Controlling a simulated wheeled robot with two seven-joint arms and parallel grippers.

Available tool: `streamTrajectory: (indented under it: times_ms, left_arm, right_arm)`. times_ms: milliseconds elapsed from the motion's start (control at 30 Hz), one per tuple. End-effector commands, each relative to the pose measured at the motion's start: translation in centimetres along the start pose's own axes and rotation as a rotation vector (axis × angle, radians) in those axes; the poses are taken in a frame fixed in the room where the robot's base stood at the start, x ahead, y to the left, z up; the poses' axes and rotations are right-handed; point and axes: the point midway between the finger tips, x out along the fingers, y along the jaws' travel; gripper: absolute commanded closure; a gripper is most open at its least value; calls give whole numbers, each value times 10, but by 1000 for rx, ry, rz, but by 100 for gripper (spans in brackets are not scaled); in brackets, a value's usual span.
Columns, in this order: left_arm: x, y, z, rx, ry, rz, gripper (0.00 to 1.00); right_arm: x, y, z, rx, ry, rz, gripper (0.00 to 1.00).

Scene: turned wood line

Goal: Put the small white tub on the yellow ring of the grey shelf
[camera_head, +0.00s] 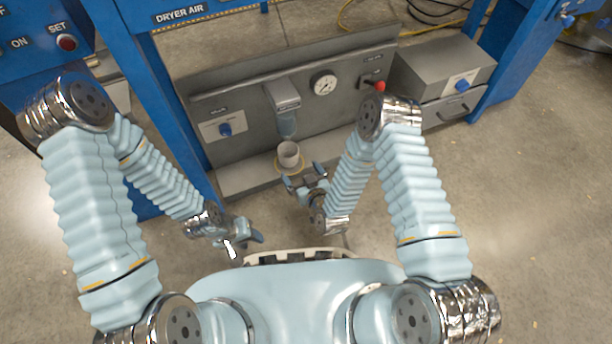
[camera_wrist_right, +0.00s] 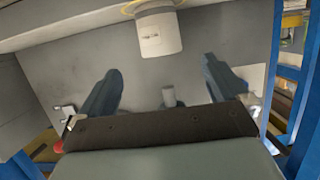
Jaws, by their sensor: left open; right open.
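The small white tub (camera_head: 289,153) stands upright on the grey shelf (camera_head: 243,178), with the yellow ring (camera_head: 276,164) showing around its base. In the right wrist view the tub (camera_wrist_right: 160,36) appears upside down, and part of the yellow ring (camera_wrist_right: 131,8) shows at its base. My right gripper (camera_head: 304,182) is just in front of the tub; its fingers are spread, with nothing between them, and look apart from the tub. My left gripper (camera_head: 246,242) is open and empty, low and to the left, away from the shelf.
A spout-like grey unit (camera_head: 284,95) with a clear lower part hangs just above the tub. The grey back panel carries a gauge (camera_head: 323,84), a blue knob (camera_head: 224,129) and a red knob (camera_head: 379,86). A blue post stands left of the shelf; a grey box (camera_head: 446,68) is right.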

Motion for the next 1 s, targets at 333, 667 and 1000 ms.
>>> streamTrajectory:
  times_ms: [333, 667, 1000]
  left_arm:
    - [0, 0, 0, 0, -1, 0, 57]
    - [0, 0, 0, 0, -1, 0, 57]
    - [0, 0, 0, 0, -1, 0, 57]
  right_arm:
    - [-102, 32, 51, 378, -696, -3, 0]
    - [-207, 21, 61, 632, -1114, 20, 0]
    - [-206, 21, 62, 630, -1114, 19, 0]
